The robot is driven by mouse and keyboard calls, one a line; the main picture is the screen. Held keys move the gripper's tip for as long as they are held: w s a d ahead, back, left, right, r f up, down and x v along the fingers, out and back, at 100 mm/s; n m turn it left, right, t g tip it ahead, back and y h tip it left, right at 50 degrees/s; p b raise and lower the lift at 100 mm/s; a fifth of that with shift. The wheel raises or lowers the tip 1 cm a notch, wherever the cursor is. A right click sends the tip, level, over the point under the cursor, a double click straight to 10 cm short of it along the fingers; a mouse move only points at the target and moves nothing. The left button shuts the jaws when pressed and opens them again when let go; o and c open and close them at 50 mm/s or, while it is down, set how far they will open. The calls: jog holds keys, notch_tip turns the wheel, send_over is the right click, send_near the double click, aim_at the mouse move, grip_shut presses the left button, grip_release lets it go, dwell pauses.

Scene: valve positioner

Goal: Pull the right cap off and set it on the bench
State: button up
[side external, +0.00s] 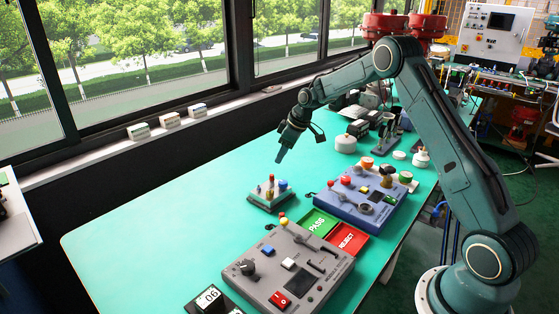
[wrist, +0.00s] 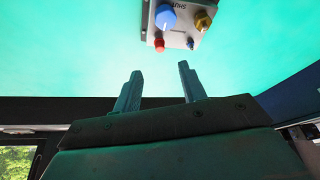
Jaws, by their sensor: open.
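A small valve unit (side external: 268,200) with a light top stands on the green bench (side external: 170,215), left of the blue panel. In the side view a blue cap (side external: 282,185) is at its right. The wrist view shows a unit at the top edge, partly cut off, with a large blue cap (wrist: 165,16), a brass-yellow cap (wrist: 203,21), a small red piece (wrist: 159,45) and a small blue piece (wrist: 190,43). I cannot tell which one is the right cap. My gripper (side external: 280,156) is open and empty above the bench, higher than the unit and apart from it; its fingers (wrist: 160,88) point toward the unit's side.
A blue panel (side external: 362,200) and a grey panel (side external: 289,268) with knobs stand nearby. Green PASS (side external: 317,223) and red REJECT (side external: 348,238) pads lie between them. A block marked 06 (side external: 209,299) is at the front. The bench's left part is clear.

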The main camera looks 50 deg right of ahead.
aim_at(272, 175)
jog(key=x, duration=0.9)
jog(key=shift+d, duration=0.1)
grip_shut()
dwell(0.4)
